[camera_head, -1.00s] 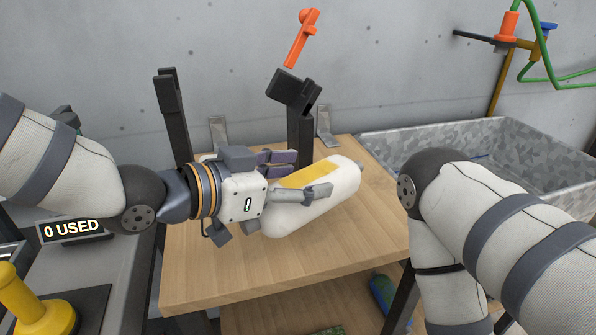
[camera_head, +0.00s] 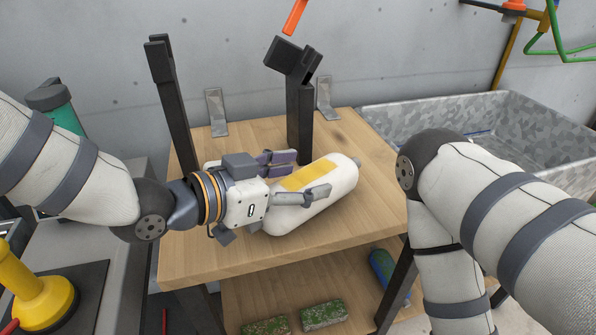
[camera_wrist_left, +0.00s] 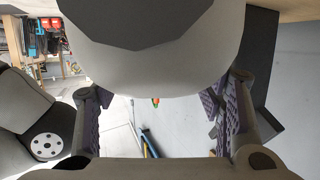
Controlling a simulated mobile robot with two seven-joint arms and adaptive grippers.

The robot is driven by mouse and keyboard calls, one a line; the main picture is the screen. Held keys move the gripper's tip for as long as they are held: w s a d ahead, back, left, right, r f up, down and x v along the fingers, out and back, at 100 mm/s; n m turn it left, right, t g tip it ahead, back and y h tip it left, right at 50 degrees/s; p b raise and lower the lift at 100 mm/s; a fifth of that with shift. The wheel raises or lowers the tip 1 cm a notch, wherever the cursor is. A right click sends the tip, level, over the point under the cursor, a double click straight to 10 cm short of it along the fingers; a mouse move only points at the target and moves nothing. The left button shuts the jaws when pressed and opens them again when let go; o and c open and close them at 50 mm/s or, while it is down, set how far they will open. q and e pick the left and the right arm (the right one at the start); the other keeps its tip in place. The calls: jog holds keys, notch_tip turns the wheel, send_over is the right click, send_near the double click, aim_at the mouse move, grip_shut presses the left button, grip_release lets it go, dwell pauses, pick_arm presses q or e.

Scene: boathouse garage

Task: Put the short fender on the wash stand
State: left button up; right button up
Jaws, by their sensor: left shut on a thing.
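The fender (camera_head: 318,205) is a white, rounded cylinder with a yellow patch, lying on its side. My left gripper (camera_head: 298,175) is shut around its body, one finger on each side. The fender is over the wooden top of the stand (camera_head: 220,262); whether it touches the wood I cannot tell. In the left wrist view the fender (camera_wrist_left: 160,82) fills the top middle, between the fingers (camera_wrist_left: 160,120). My right arm comes in from the right; its gripper is out of view.
A dark post (camera_head: 300,120) with an angled head rises behind the fender, another dark post (camera_head: 174,105) to the left. A speckled grey basin (camera_head: 440,112) stands to the right. A lower shelf holds two mossy blocks (camera_head: 323,314) and a blue-green bottle (camera_head: 384,268). The tabletop's front is bare.

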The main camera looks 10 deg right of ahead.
pick_arm(q)
jog(key=shift+f, duration=0.3)
jog(key=shift+f, duration=0.25)
jog(key=o, duration=1.5)
jog(key=shift+o, duration=0.2)
jog(key=v, duration=1.2)
grip_shut()
